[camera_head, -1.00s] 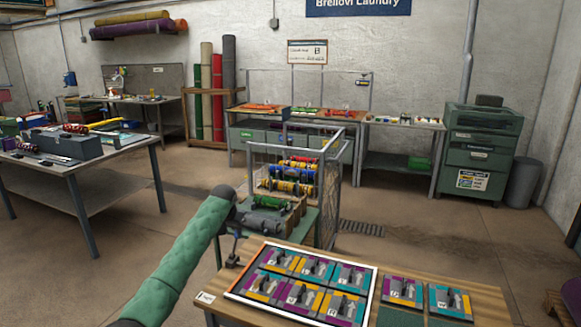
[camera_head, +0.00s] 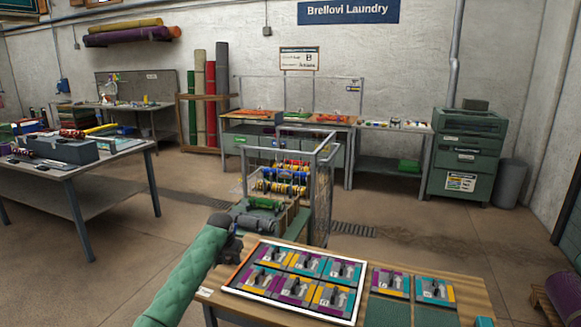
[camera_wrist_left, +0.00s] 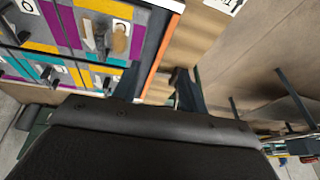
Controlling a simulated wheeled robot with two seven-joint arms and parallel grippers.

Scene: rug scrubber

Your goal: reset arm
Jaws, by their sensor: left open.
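My left arm in its green padded sleeve reaches in from the bottom left of the head view. Its dark left gripper (camera_head: 233,243) is beside the left edge of the white-framed board (camera_head: 362,290) on the wooden table (camera_head: 465,288). In the left wrist view the left gripper (camera_wrist_left: 157,88) has two dark fingers apart, with nothing seen between them. The board's orange edge (camera_wrist_left: 163,55) runs behind the fingers in that view. The board holds several purple, teal and yellow tiles with dark handles. My right gripper is not in view.
Two similar tiles (camera_head: 390,283) (camera_head: 434,290) lie right of the board. A rack with coloured rolls (camera_head: 283,180) stands behind the table. A workbench (camera_head: 75,170) with tools is at left, and a green cabinet (camera_head: 467,150) at back right.

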